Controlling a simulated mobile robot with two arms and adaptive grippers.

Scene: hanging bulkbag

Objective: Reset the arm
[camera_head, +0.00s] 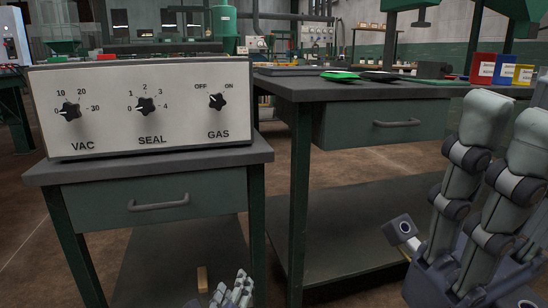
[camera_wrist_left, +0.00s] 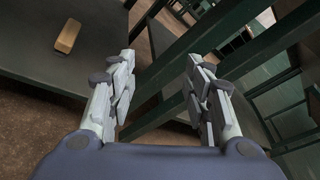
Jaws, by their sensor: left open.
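My left gripper (camera_head: 238,288) shows small at the bottom edge of the head view, in front of the lower shelf. In the left wrist view its fingers (camera_wrist_left: 163,85) are spread wide apart, with nothing between them. The palm fills the bottom of that view. At the right of the head view, very close, pale jointed parts with dark bands rise from a blue-grey housing. They look like my right gripper (camera_head: 490,175), cut by the frame edge; I cannot tell whether it is open or shut.
A control panel (camera_head: 190,78) with three knobs stands on the left table (camera_head: 262,148). The right workbench (camera_head: 300,88) holds flat green and dark items and coloured boxes (camera_head: 505,68). A small wooden block (camera_wrist_left: 67,37) lies on a lower shelf. Green table legs (camera_wrist_left: 215,48) pass close beyond my left fingers.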

